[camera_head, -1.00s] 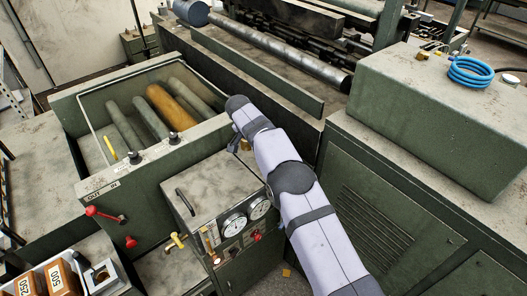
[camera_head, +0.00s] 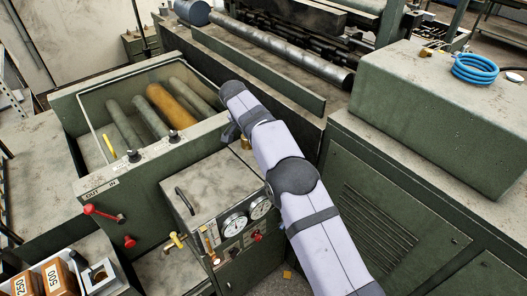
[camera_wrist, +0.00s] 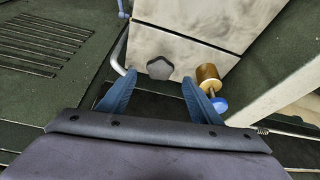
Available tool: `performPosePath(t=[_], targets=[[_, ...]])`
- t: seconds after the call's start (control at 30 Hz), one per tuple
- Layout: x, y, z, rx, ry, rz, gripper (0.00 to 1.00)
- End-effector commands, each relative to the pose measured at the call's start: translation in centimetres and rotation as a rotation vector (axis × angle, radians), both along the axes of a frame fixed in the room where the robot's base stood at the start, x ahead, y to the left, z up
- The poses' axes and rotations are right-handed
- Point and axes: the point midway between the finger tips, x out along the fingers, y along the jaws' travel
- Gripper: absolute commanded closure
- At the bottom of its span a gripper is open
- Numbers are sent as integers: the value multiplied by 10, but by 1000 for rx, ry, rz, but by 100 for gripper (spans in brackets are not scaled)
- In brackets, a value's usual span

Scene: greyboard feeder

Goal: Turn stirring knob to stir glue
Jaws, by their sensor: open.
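A dark lobed knob (camera_wrist: 160,68), which looks like the stirring knob, sits on a pale worn panel (camera_wrist: 185,38) in the wrist view. My gripper (camera_wrist: 158,80) is open, with its two blue fingers either side of the line to the knob. The fingers hold nothing, and whether they touch the knob cannot be told. In the head view my gripper (camera_head: 230,131) is at the tank's right corner, mostly hidden behind my own wrist. The glue tank (camera_head: 92,101) holds several rollers, one of them amber (camera_head: 172,105). The knob cannot be made out there.
A brass cylinder (camera_wrist: 208,74) with a blue end (camera_wrist: 220,105) stands close to the right finger. A bent pale handle (camera_wrist: 118,52) is at the left. A gauge panel (camera_head: 235,225) stands below my arm.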

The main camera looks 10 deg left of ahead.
Motion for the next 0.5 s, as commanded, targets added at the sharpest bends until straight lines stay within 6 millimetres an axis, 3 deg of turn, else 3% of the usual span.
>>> performPosePath(t=[0.23,0.5], targets=[[-8,6,23,2,-1,0,42],[-9,7,28,0,0,-1,42]])
